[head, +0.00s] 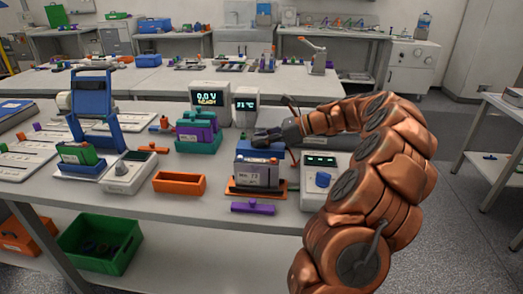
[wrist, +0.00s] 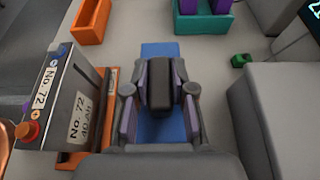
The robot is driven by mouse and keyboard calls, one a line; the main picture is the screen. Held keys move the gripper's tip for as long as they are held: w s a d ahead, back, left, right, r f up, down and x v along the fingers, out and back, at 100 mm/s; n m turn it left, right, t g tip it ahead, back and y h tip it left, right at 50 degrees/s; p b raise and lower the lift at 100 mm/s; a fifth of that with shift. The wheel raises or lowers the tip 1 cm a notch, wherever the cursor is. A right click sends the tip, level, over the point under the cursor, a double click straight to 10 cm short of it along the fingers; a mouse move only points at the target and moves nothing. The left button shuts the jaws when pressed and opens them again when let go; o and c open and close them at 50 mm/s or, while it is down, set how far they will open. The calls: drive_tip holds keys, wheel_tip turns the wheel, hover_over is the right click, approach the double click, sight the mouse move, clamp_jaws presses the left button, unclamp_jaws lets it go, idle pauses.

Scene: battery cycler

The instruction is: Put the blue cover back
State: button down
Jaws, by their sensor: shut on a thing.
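My gripper (head: 268,136) is shut on the blue cover (head: 258,153). In the head view the cover appears at the top of the grey battery marked No. 72 (head: 258,177), partly behind it. In the wrist view my gripper (wrist: 160,95) has the blue cover (wrist: 160,48) between and under its fingers. There the battery (wrist: 68,105) stands to the left of the fingers, with a red-orange terminal cap (wrist: 28,131) uncovered. The battery stands upright in an orange tray (head: 232,188). I cannot tell whether the cover touches the battery.
A tester with a blue knob (head: 322,180) stands close right of the battery. A green and purple block (head: 197,132) and two display units (head: 210,100) stand behind. An orange bin (head: 179,184) is to the left. A purple bar (head: 253,208) lies near the bench's front edge.

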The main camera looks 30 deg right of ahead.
sight(271, 146)
drive_tip(key=shift+f, duration=1.8)
drive_tip(key=c, duration=1)
unclamp_jaws()
drive_tip(key=shift+f, duration=0.15)
drive_tip(key=v, duration=1.2)
drive_tip(key=shift+s, duration=0.1)
